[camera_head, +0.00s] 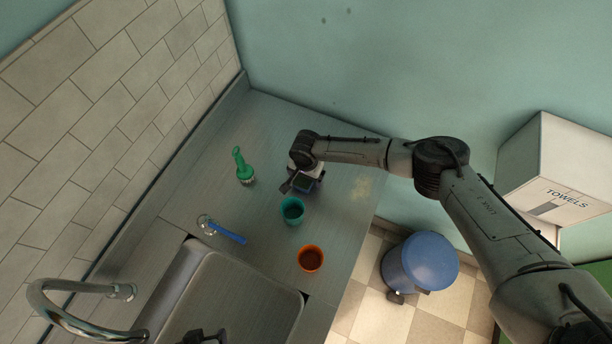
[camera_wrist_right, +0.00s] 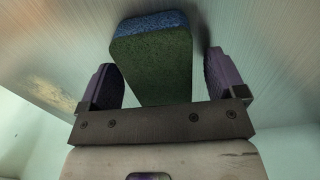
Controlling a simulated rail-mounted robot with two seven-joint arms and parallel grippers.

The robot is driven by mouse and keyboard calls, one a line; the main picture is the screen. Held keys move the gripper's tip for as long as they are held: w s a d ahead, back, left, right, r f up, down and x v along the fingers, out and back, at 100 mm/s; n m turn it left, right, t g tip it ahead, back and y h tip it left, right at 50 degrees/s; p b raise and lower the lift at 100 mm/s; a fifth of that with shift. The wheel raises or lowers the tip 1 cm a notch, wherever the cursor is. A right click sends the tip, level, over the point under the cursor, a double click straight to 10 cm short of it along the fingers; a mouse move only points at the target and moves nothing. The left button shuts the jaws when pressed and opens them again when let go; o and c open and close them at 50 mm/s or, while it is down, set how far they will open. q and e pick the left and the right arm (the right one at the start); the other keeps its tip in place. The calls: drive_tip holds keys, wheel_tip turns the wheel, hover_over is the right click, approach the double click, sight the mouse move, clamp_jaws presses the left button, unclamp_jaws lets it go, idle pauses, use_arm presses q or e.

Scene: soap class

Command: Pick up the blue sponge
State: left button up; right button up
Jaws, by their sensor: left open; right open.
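The blue sponge (camera_wrist_right: 150,24) has a blue layer and a dark green layer. In the right wrist view it stands between the two purple finger pads of my right gripper (camera_wrist_right: 159,62), with a gap on each side. In the head view the sponge (camera_head: 304,183) is mostly hidden under my right gripper (camera_head: 302,187), near the back of the counter. The right gripper is open around it. Only a dark part of my left gripper (camera_head: 205,336) shows at the bottom edge of the head view, over the sink; it is open and seems empty.
A teal cup (camera_head: 292,211) stands just in front of the sponge, with an orange cup (camera_head: 311,259) nearer. A green scrub brush (camera_head: 243,168) and a blue-handled brush (camera_head: 226,233) are to the left. The sink (camera_head: 225,300) and faucet (camera_head: 80,290) are in front. A wall closes the back.

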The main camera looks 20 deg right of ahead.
drive_tip(key=shift+c, duration=0.3)
drive_tip(key=c, duration=1)
drive_tip(key=shift+r, duration=0.45)
drive_tip(key=r, duration=0.3)
drive_tip(key=shift+s+d+r, duration=0.2)
drive_tip(key=shift+r, duration=0.15)
drive_tip(key=s+d+r+p, duration=0.1)
drive_tip(key=s+d+r, duration=0.5)
drive_tip(key=s+d, duration=0.1)
drive_tip(key=shift+s+r, duration=0.25)
drive_tip(key=shift+s, duration=0.55)
